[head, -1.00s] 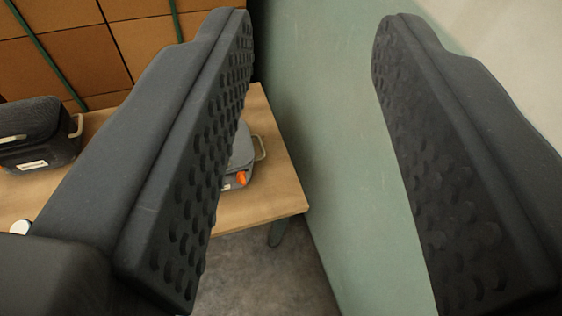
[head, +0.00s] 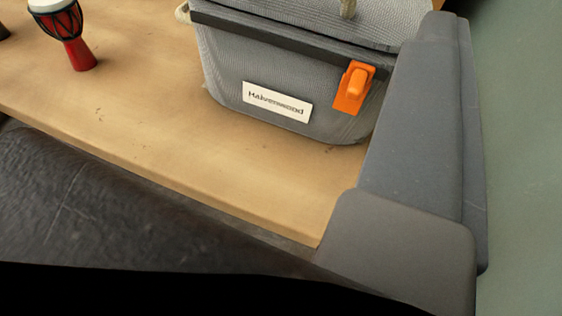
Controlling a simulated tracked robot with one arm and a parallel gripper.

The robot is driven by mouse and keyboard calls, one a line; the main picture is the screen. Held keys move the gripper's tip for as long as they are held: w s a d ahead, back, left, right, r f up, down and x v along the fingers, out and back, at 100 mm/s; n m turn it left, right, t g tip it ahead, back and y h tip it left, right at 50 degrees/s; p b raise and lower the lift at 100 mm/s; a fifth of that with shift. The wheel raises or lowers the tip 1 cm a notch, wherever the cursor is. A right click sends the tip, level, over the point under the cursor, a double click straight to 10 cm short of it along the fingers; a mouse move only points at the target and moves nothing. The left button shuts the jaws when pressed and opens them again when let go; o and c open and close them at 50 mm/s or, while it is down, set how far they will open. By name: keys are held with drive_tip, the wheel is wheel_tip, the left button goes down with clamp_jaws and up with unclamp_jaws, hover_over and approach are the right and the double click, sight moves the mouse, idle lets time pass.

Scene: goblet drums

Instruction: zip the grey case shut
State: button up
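The grey case (head: 290,75) stands on the wooden table at the top centre, large and close. Its front bears a white label (head: 277,102). A dark band runs along the top of its front, under the lid (head: 300,18). An orange zip pull (head: 354,88) hangs at the band's right end. I cannot tell whether the zip is closed. One dark grey finger of my gripper (head: 420,130) shows at the right, covering the case's right end in the picture. The other finger is not clearly seen, so the opening cannot be judged. I see no contact with the zip pull.
A small red goblet drum (head: 72,32) with a white head stands on the wooden table (head: 170,120) left of the case. Bare tabletop lies in front of the case. A green surface (head: 525,190) fills the right edge. A dark shape covers the lower left.

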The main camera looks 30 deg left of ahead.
drive_tip(key=y, duration=0.2)
approach(355, 96)
drive_tip(key=v, duration=0.5)
drive_tip(key=shift+m, duration=0.4)
drive_tip(key=b+x, duration=0.3)
drive_tip(key=x, duration=1)
drive_tip(key=shift+a+f, duration=0.1)
drive_tip(key=shift+f, duration=0.05)
drive_tip(key=shift+w+a, duration=0.15)
drive_tip(key=shift+w, duration=0.35)
